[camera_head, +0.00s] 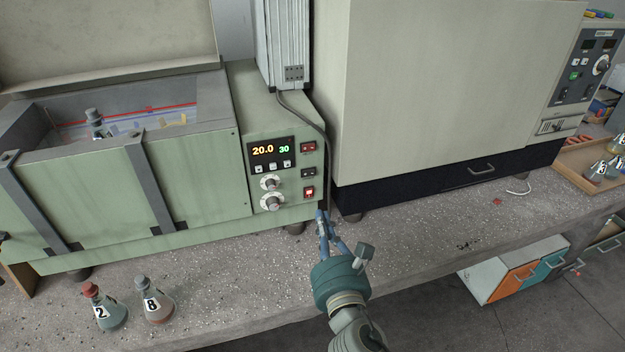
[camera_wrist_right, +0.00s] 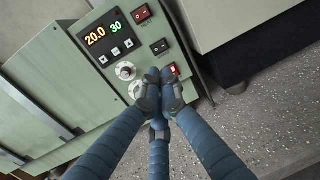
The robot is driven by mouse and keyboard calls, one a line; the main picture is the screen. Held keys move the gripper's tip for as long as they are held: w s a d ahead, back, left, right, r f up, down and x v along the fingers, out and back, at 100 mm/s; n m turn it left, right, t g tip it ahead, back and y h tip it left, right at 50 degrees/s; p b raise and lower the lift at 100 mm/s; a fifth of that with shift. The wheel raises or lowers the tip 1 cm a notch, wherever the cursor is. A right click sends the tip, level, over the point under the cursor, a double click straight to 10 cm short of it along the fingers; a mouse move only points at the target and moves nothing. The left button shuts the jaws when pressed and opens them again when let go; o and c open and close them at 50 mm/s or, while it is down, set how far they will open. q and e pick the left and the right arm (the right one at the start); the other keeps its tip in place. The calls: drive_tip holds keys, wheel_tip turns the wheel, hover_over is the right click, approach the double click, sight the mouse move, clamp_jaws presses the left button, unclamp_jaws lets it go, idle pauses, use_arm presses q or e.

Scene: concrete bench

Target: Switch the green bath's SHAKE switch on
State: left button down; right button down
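The green bath (camera_head: 200,170) stands at the left of the bench with its lid up. Its panel (camera_head: 283,209) has a display reading 20.0 and 30, two knobs and a column of three rocker switches. The top switch (camera_head: 308,147) is red, the middle switch (camera_head: 308,173) is black, and the bottom switch (camera_head: 308,192) is brighter red. My right gripper (camera_head: 322,215) is just below and right of the bottom switch. In the wrist view its fingertips (camera_wrist_right: 164,76) are together and empty, close to the bottom switch (camera_wrist_right: 174,68); contact is unclear. My left gripper is out of view.
Two flasks, marked 2 (camera_head: 106,310) and 8 (camera_head: 156,304), stand on the bench at the front left. A large beige cabinet (camera_head: 440,80) stands right of the bath. A cable (camera_head: 318,125) hangs beside the panel. The bench front (camera_head: 430,235) is mostly clear.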

sight(309, 174)
drive_tip(key=w+a, duration=0.1)
drive_tip(key=w, duration=0.8)
drive_tip(key=w+a, duration=0.1)
drive_tip(key=w, duration=0.4)
drive_tip(key=shift+a, duration=0.35)
drive_tip(key=shift+s, duration=0.1)
